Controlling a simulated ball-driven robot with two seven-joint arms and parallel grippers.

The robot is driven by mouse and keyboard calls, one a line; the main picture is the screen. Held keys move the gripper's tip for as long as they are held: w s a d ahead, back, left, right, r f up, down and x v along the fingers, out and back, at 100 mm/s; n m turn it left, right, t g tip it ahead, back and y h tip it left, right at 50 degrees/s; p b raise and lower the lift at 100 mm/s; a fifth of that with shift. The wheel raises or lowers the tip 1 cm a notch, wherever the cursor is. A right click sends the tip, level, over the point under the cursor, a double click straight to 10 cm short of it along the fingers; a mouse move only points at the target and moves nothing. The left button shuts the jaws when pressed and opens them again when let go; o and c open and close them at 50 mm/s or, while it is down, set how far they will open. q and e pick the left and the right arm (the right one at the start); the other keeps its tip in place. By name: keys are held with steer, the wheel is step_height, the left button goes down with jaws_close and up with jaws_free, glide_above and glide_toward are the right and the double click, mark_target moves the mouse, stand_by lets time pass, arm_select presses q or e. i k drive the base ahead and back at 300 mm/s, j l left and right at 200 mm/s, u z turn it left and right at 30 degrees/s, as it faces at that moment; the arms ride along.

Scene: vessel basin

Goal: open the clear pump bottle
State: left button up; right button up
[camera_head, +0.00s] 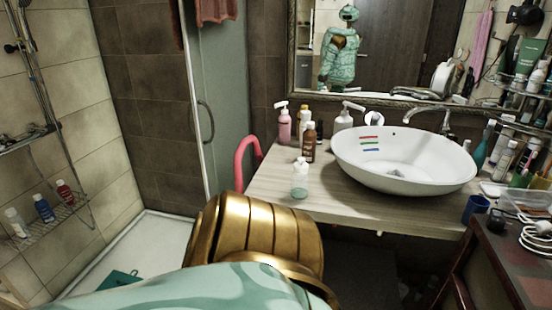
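The clear pump bottle (299,185) stands upright near the front left edge of the counter. It has a see-through, slightly greenish body and a white top, and its top looks closed. Nothing is touching it. A gold and teal link of my own arm fills the lower middle of the view, below and in front of the counter. Neither of my grippers shows.
On the counter (275,180), a brown bottle (309,145), a pink pump bottle (284,124) and a white pump bottle (344,118) stand behind the clear one. A white basin (400,175) is to the right. A red chair back (243,155) stands at the counter's left.

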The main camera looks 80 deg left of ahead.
mark_target(299, 182)
steer(key=u, duration=2.5)
